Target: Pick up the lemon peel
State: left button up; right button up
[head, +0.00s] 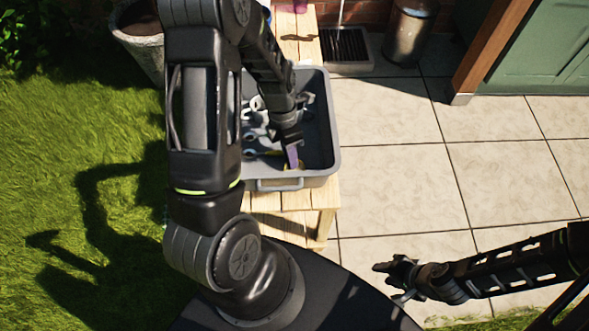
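My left gripper (291,155) reaches down into a grey tub (331,165) on the wooden table. Its fingertips are near the tub's front right part, and I cannot tell whether they are open or shut. A small yellow patch (291,167) shows right at the fingertips, beside something purple. It may be the lemon peel, but it is too small and covered to be sure. My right gripper (386,282) is over the paving to the right, away from the tub, with its fingers apart and nothing between them.
Several white and dark items (256,118) lie in the tub, partly hidden by my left arm. The slatted wooden table (295,199) stands beside grass. A metal bin (408,35) and a drain basin (346,50) are at the back. The paving on the right is clear.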

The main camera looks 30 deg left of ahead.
pick_arm(q)
jog(key=shift+c, duration=0.5)
grip_shut()
dwell(0.3)
